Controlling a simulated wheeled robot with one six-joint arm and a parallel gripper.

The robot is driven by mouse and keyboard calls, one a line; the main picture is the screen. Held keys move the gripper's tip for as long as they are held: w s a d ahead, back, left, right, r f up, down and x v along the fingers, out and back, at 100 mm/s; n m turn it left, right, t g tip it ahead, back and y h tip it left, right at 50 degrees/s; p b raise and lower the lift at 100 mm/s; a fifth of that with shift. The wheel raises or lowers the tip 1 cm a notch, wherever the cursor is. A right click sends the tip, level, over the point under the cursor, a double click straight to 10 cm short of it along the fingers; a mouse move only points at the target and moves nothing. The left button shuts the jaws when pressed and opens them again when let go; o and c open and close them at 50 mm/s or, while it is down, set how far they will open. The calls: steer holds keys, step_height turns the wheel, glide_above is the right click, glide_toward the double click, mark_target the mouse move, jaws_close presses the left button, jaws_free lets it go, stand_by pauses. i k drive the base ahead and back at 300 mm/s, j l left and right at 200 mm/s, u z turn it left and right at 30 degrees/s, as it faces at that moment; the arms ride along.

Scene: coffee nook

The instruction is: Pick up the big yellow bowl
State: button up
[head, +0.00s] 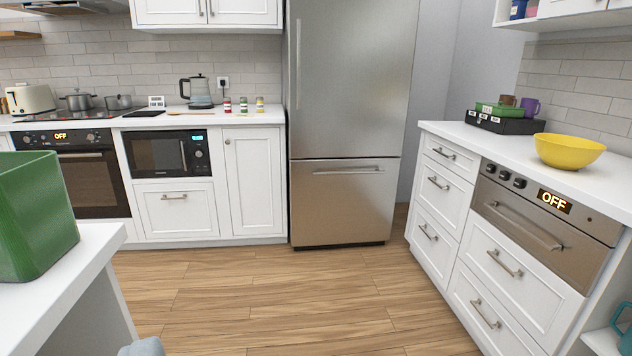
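The big yellow bowl (568,152) stands upright on the white counter (455,128) at the right, above a built-in steel oven. It looks empty, and nothing covers it. My gripper does not clearly show in the head view. A small pale grey rounded shape at the bottom edge, left of centre, is too cut off to identify. The bowl is well off to the right and apart from me.
A green bin (36,215) stands on a white surface (75,275) at the near left. A black box (503,122) with a green box and mugs on it sits behind the bowl. A steel fridge (345,120) stands at the back. The wooden floor (270,295) between is clear.

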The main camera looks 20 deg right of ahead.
mark_target(558, 151)
steer(key=i+l+z, duration=0.1)
steer(key=i+z, duration=0.65)
steer(key=i+j+z, duration=0.15)
steer(key=i+z, duration=0.25)
steer(key=i+j+z, duration=0.2)
steer(key=z, duration=0.15)
steer(key=i+l+z, duration=0.2)
steer(key=i+z, duration=0.6)
steer(key=i, duration=0.15)
steer(key=i+l, duration=0.4)
steer(key=l+z, duration=0.05)
steer(key=l, duration=0.05)
